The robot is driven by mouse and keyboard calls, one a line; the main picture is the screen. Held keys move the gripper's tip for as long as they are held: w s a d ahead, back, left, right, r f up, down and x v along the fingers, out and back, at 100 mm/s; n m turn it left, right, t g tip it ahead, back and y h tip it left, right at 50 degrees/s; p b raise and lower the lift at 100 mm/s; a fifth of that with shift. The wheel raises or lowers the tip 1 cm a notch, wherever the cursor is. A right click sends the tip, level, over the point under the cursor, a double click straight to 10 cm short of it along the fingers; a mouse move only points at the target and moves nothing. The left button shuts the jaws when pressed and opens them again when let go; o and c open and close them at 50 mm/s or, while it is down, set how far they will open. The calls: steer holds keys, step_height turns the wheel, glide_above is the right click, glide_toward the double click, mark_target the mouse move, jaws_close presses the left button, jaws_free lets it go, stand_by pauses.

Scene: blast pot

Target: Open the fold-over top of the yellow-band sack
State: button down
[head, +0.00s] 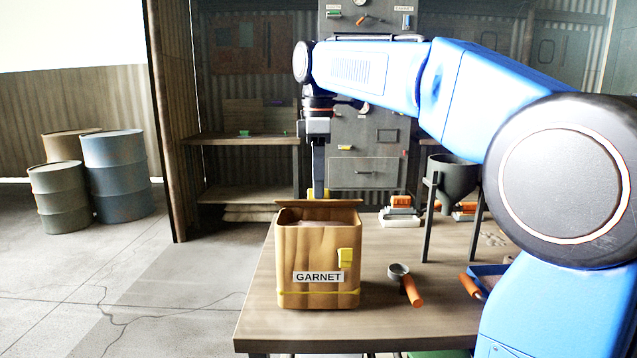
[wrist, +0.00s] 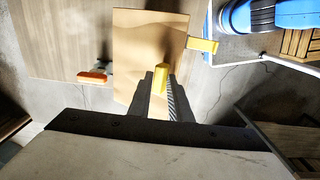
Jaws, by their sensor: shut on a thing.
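The tan sack (head: 300,250) stands upright on the table, with a GARNET label and a thin yellow band (head: 318,292) low around it. A yellow block (head: 345,258) sits on its front right; a yellow piece juts from its side in the wrist view (wrist: 203,45). In the head view its top looks open, with a brownish surface inside and a flap edge at the back. My gripper (head: 318,190) points down at the back rim, shut on a yellow tab (wrist: 160,77). In the wrist view, a tan panel (wrist: 150,40) lies beyond the fingers.
A scoop (head: 413,291) with an orange handle lies right of the sack on the table (head: 300,330). A grey hopper (head: 453,178) on legs and a blue tray (head: 488,272) stand farther right. Shelves and cabinets are behind. Drums (head: 115,175) stand far left.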

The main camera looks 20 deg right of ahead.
stand_by(0.3)
steer(key=c, duration=1.8)
jaws_free()
steer(key=shift+o, duration=0.2)
step_height(320, 180, up, 12)
steer(key=shift+s, duration=0.15)
